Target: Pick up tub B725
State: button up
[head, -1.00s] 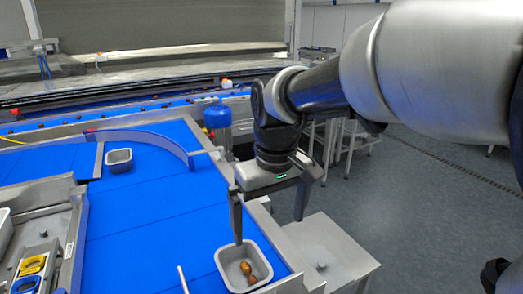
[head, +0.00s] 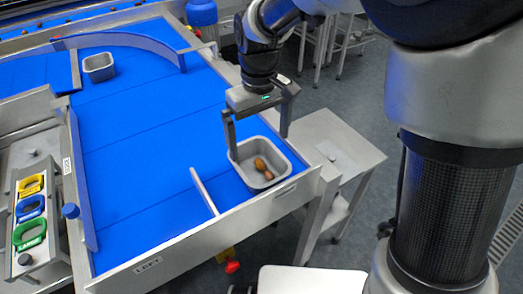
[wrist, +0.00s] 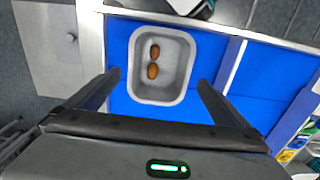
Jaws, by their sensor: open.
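A grey rectangular tub (head: 250,178) holding two brown dates (head: 263,168) stands on the blue belt at its right corner, by the metal edge. No code is readable on it, so I cannot tell whether it is B725. My gripper (head: 258,144) is open, pointing down at the tub's far side with nothing between its fingers. In the wrist view the tub (wrist: 178,82) lies ahead of and partly between the open fingers (wrist: 160,80), apart from both as far as I can see. A second grey tub (head: 98,68) sits at the belt's far left.
A metal side table (head: 335,150) is at the right. Yellow, blue and green rings (head: 30,208) sit on the left panel. Mid-belt is clear.

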aim_at(259, 174)
jog(key=f, duration=0.3)
jog(key=f+b, duration=0.1)
jog(key=f, duration=0.6)
jog(key=shift+w+a+b, duration=0.15)
jog(key=shift+w+b, duration=0.1)
jog(key=shift+b, duration=0.1)
jog(key=c, duration=0.9)
